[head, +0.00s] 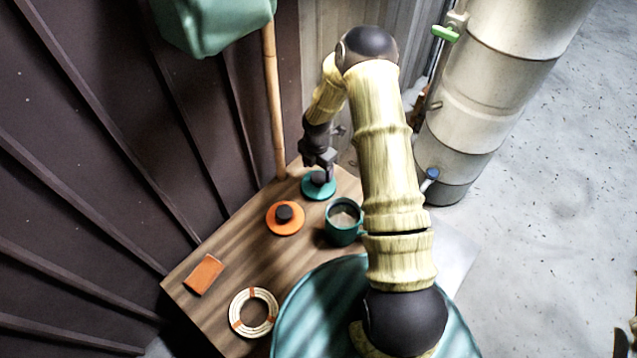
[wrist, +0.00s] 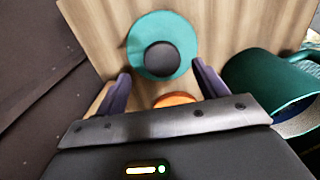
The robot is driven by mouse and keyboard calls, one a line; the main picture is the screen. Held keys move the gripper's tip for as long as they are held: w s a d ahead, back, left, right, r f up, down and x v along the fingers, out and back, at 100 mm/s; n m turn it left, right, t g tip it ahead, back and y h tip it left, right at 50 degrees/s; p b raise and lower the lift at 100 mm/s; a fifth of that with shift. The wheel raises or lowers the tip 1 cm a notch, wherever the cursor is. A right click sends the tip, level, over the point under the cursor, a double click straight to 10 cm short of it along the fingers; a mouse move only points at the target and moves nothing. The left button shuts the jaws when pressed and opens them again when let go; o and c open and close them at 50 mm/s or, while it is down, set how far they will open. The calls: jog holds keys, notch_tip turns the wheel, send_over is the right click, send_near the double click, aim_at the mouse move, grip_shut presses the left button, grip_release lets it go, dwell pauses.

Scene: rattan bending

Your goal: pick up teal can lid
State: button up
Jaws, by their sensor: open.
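The teal can lid (head: 319,188) is a flat round disc with a dark knob, lying near the far corner of the wooden table. In the wrist view the teal can lid (wrist: 143,61) shows whole, its dark knob ahead of the fingertips. My gripper (head: 319,170) is just above the lid, pointing down, and partly covers it in the head view. In the wrist view my gripper (wrist: 160,82) has its two fingers apart with nothing between them. I cannot tell the exact height over the knob.
An orange lid (head: 291,227) with a dark knob and a teal mug (head: 341,236) stand close by on the table (head: 228,258). An orange block (head: 204,274) and a cream ring (head: 242,325) lie nearer. A bamboo pole (head: 273,105) rises behind the lid.

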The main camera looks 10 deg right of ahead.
aim_at(319, 177)
notch_tip(319, 177, down, 5)
jog(key=shift+d+f+b, duration=0.15)
jog(key=shift+b, duration=0.95)
jog(key=shift+s, duration=0.1)
jog(key=shift+c, duration=0.6)
jog(key=shift+d, duration=0.1)
jog(key=c, duration=1)
